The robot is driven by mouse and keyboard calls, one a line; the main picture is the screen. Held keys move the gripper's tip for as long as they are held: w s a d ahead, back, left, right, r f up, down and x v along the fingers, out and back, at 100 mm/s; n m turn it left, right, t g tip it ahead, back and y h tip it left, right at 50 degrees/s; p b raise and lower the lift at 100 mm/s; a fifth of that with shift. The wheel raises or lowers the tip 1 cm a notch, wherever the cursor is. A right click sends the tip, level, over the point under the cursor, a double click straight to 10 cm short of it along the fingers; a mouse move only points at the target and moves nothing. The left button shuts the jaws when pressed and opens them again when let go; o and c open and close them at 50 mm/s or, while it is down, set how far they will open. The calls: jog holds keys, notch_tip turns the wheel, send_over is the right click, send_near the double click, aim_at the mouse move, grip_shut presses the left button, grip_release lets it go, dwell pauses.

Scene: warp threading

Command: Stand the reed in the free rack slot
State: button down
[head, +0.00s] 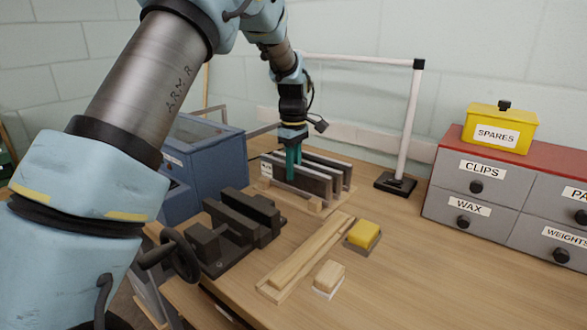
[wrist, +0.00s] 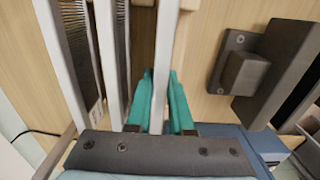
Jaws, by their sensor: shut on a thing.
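My gripper (head: 293,162) points down over the wooden rack (head: 314,208). Its teal fingers are shut on the nearest reed (head: 314,184), a thin grey plate with a pale top edge. In the wrist view the reed's pale edge (wrist: 166,45) runs between the two fingers (wrist: 161,100). The held reed stands upright, beside and roughly parallel to other reeds (head: 332,162) in the rack. These also show in the wrist view as pale bars with dark fine teeth (wrist: 112,62). The held reed's lower edge is partly hidden, so I cannot tell whether it is seated in the slot.
A black clamp-like fixture (head: 240,228) stands front left of the rack. A blue cabinet (head: 208,155) is at left. A white post (head: 402,130) stands behind right. Wooden strips (head: 306,255), a yellow block (head: 363,234) and a drawer unit (head: 475,190) are also on the table.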

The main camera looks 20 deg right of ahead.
jog(key=shift+f, duration=0.45)
dwell(0.3)
jog(key=c, duration=0.7)
grip_release()
